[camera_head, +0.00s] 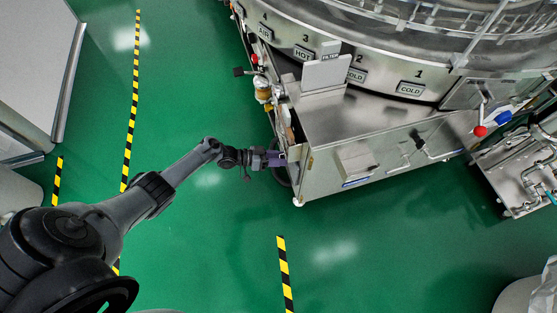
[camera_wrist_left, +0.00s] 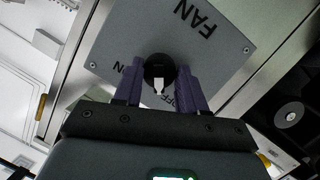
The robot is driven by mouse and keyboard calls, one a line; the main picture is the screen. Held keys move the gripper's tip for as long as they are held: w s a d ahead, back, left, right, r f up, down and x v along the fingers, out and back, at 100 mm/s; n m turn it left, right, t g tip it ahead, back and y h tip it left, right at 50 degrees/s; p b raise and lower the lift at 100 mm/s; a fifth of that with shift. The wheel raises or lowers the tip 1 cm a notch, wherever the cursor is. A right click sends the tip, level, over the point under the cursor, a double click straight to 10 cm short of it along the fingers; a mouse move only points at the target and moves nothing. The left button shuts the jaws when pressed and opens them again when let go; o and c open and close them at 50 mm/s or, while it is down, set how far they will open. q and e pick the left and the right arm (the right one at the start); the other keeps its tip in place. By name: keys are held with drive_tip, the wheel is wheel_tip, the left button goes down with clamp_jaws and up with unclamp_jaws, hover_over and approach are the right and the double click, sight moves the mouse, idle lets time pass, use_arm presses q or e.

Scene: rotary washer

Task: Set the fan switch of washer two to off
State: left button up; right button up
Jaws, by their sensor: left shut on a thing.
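The washer (camera_head: 330,120) stands at the upper right in the head view. My left gripper (camera_head: 280,158) reaches its left side, low near the corner. In the left wrist view a grey panel (camera_wrist_left: 120,38) carries an upside-down FAN label. The fan switch (camera_wrist_left: 158,64) is a round black knob with a white mark that points down in the picture. OFF lettering lies below right of it, partly hidden by a finger. ON lettering shows at its left. The purple fingers of my left gripper (camera_wrist_left: 160,88) are shut on the knob, one on each side. My right gripper is out of view.
A control lever with a red ball (camera_head: 480,131) stands at the washer's right. Valves and a red knob (camera_head: 255,59) sit on its left side. A grey cabinet (camera_head: 35,60) stands at far left. The green floor between has striped tape and is clear.

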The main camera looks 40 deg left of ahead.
use_arm(q)
drive_tip(key=shift+f+n+h+b, duration=0.1)
drive_tip(key=shift+n+h+b, duration=0.2)
drive_tip(key=shift+n+b, duration=0.25)
drive_tip(key=o, duration=1.1)
drive_tip(key=shift+c, duration=0.2)
drive_tip(key=shift+a, duration=0.1)
drive_tip(key=p+v, duration=0.3)
drive_tip(key=v, duration=0.7)
drive_tip(key=shift+s+a, duration=0.25)
drive_tip(key=shift+s, duration=0.05)
